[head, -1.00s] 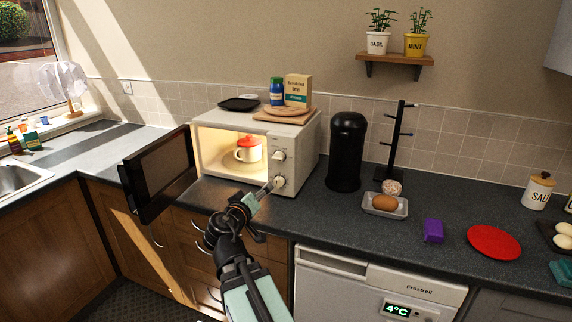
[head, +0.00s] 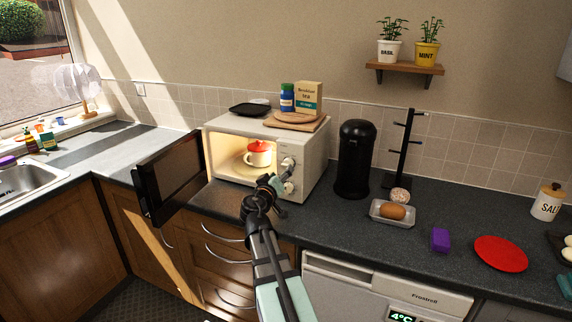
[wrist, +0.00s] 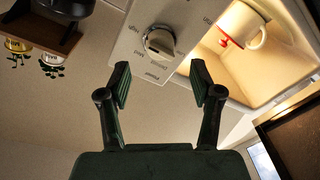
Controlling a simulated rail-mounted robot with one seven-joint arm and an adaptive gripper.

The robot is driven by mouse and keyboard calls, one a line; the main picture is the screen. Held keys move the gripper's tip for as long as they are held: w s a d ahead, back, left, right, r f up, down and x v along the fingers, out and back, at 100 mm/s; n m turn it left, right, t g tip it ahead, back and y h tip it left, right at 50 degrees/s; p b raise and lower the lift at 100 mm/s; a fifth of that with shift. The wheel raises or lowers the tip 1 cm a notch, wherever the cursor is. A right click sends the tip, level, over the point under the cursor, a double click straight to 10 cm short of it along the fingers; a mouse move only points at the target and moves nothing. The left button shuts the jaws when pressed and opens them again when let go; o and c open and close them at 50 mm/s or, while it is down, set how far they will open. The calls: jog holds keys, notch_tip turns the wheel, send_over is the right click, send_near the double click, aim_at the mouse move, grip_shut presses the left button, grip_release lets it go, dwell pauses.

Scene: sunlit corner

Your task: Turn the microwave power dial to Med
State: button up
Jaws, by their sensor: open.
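The white microwave (head: 307,158) stands on the counter with its door (head: 170,178) swung open to the left. Its panel has an upper dial (head: 287,163) and a lower dial (head: 289,188). The wrist view is upside down and shows one round dial (wrist: 159,43) with a "Power" label and small setting words around it, including Med. Its exact pointer setting is hard to read. My gripper (wrist: 161,82) is open and empty, its fingers apart and short of the dial in the picture. In the head view my gripper (head: 276,183) is in front of the panel, near the dials.
The box (head: 308,97), blue jar (head: 287,98) and boards (head: 295,123) rest on top. A black canister (head: 354,160) stands close to the right. The open door bounds the left side.

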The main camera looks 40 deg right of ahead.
aim_at(286, 166)
jog(key=shift+p+x, duration=0.65)
jog(key=shift+x, duration=2.15)
jog(key=c, duration=1.1)
